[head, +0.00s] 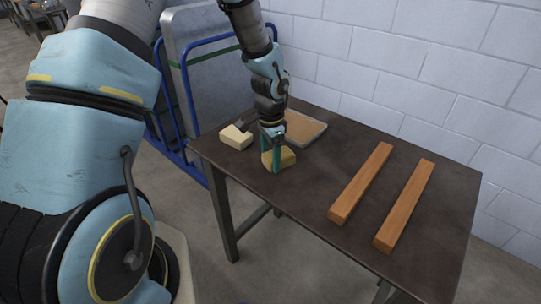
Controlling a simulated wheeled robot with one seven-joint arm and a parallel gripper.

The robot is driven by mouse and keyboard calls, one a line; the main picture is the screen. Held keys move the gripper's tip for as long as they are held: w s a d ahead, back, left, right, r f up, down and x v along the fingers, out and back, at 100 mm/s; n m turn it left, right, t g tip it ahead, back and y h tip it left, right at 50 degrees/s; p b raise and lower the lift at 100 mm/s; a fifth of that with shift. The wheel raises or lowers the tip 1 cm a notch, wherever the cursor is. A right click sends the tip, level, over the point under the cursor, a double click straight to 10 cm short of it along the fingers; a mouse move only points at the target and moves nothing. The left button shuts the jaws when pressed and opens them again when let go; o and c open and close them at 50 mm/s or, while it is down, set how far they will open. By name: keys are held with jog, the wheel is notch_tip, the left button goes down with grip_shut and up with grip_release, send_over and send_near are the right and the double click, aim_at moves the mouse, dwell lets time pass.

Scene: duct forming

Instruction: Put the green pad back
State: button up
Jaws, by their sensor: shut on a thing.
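My gripper (277,155) is low over the left part of the dark table and points down. It is shut on a small yellowish block (287,158), which is at or just above the table top. Teal-green strips at the jaws cover part of the block. I cannot tell whether these strips are fingers or a pad, and no separate green pad can be made out. A cream block (236,138) lies just left of my gripper, with a dark piece at its upper right edge.
A shallow tray (322,137) with a tan inside lies behind my gripper. Two long orange-brown wooden bars (361,184) lie side by side on the right of the table (315,170). A blue-framed cart (187,95) stands beyond the left edge. A white block wall closes the back.

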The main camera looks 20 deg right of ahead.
aim_at(270, 157)
jog(key=shift+f, duration=0.1)
jog(key=o, duration=1.1)
notch_tip(270, 157, up, 12)
jog(key=b, duration=0.2)
jog(key=s+a+r+n, duration=0.1)
jog(key=a+n, duration=0.4)
jog(key=a, duration=0.4)
jog(key=s+a+n+t, duration=0.1)
jog(key=a+n, duration=0.4)
jog(key=a, duration=0.4)
jog(key=s+a+r+n, duration=0.1)
jog(key=a+n, duration=0.4)
jog(key=a, duration=0.5)
jog(key=shift+s+a+r+n+t, duration=0.1)
jog(key=shift+s+r+n+t, duration=0.2)
jog(key=shift+s+r+n, duration=0.1)
